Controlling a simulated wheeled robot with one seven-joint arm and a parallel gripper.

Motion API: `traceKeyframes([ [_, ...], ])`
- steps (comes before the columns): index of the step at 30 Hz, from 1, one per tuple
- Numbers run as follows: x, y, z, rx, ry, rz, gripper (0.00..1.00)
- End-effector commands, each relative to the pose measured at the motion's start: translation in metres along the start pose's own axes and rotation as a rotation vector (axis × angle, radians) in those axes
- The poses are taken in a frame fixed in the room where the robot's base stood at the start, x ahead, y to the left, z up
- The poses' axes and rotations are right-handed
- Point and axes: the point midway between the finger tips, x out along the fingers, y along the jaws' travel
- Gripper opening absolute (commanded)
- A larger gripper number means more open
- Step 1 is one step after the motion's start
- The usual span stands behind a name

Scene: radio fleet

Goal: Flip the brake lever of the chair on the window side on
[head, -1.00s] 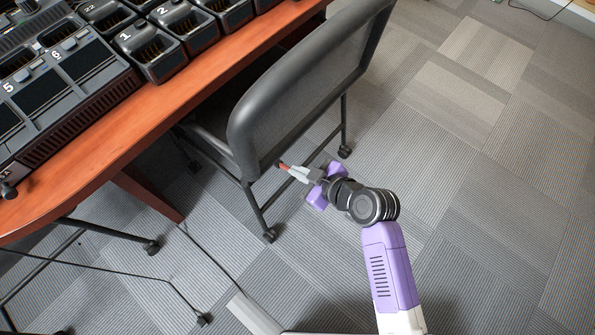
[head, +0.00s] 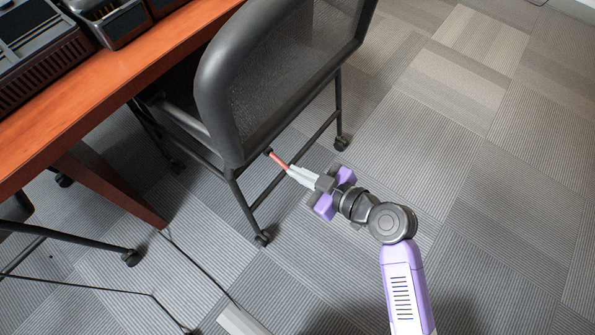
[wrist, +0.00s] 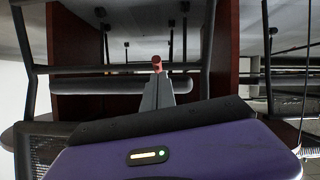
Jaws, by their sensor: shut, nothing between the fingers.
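The black mesh-backed chair (head: 275,95) stands at the wooden table with its back toward me. A red brake lever (head: 278,158) sticks out from under its seat, toward lower right in the head view. My gripper (head: 291,170) is shut and empty, its grey fingertips at the outer end of the lever. In the wrist view the lever's round red end (wrist: 157,64) shows just beyond the tips of my shut fingers (wrist: 157,85). They overlap in both views, so I cannot tell whether they touch. The lever's base is mostly hidden.
The wooden table (head: 120,85) carries black charger units (head: 40,65) at upper left. Another chair's legs (head: 75,240) and dark cables (head: 200,270) are at lower left. The carpet right of my arm (head: 500,220) is clear.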

Motion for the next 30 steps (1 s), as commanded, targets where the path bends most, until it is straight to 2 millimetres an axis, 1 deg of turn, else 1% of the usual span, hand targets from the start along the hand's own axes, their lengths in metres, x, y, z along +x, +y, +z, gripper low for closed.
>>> traceKeyframes([
  [5, -0.001, 0.001, -0.002, 0.0, 0.0, 0.0, 0.0],
  [16, -0.007, 0.003, -0.016, -0.001, 0.001, 0.0, 0.0],
  [30, -0.006, 0.003, -0.015, -0.001, 0.001, 0.0, 0.0],
])
